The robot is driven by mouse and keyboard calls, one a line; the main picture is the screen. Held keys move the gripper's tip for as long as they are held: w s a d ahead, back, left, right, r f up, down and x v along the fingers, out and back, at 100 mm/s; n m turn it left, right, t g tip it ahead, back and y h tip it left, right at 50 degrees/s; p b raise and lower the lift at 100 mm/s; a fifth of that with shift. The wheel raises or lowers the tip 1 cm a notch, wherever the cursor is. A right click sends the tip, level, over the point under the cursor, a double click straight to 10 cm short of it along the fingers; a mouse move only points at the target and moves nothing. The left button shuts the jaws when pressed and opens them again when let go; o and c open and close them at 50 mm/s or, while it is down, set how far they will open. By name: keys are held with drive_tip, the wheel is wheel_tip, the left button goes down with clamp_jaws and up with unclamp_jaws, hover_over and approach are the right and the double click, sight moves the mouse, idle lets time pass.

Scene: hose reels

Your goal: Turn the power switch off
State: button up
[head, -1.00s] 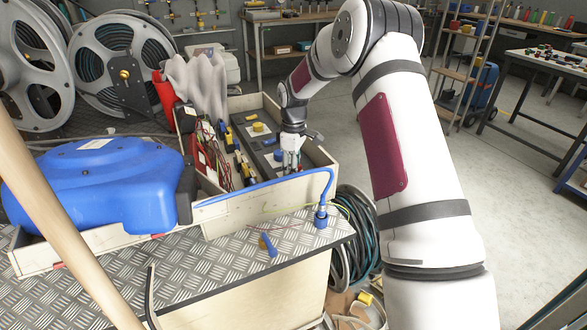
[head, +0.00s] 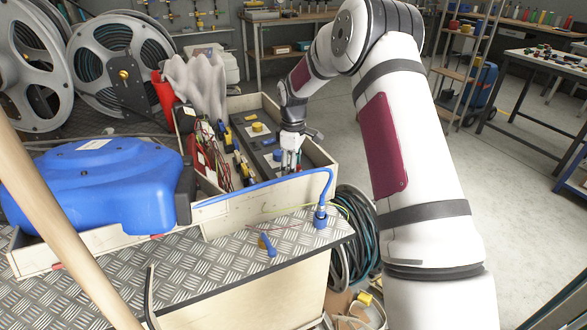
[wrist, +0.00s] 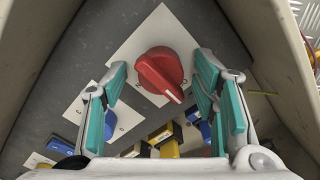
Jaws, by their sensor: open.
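The power switch, a red rotary knob (wrist: 160,75) with a white pointer line, sits on a white plate (wrist: 135,35) on a dark grey panel. In the wrist view its pointer faces down and right. My gripper (wrist: 165,97) is open, with one teal-padded finger on each side of the knob. The fingers look apart from the knob; I cannot tell their exact height over it. In the head view my gripper (head: 290,160) points down inside the open wooden box (head: 250,212), and it hides the knob.
Box walls stand close on both sides of my gripper. Yellow and blue parts (wrist: 165,145) lie close below it in the wrist view. A yellow knob (head: 257,127) sits farther along the panel. A blue hose (head: 270,184) arches over the box's front edge, near a blue case (head: 90,185).

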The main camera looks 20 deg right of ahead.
wheel_tip(320, 180, up, 12)
drive_tip(key=shift+f, duration=0.2)
idle(0.5)
drive_tip(key=s+a+r+m+t+h+p, duration=0.1)
drive_tip(key=s+a+r+m+p, duration=0.2)
drive_tip(key=s+r, duration=0.7)
drive_tip(key=s+a+r+m+t+p, duration=0.1)
drive_tip(key=s+a+r+p, duration=0.3)
drive_tip(key=s+r, duration=0.65)
drive_tip(key=s+a+r+m+t+p, duration=0.1)
drive_tip(key=s+a+m+p, duration=0.1)
drive_tip(key=s, duration=1)
drive_tip(key=s+a+r+m+t+y+p, duration=0.1)
drive_tip(key=s+a+r+m+p, duration=0.1)
drive_tip(key=s, duration=1.1)
drive_tip(key=shift+s+a+m+p, duration=0.25)
drive_tip(key=shift+a+m+p, duration=0.15)
drive_tip(key=shift+a+m, duration=0.25)
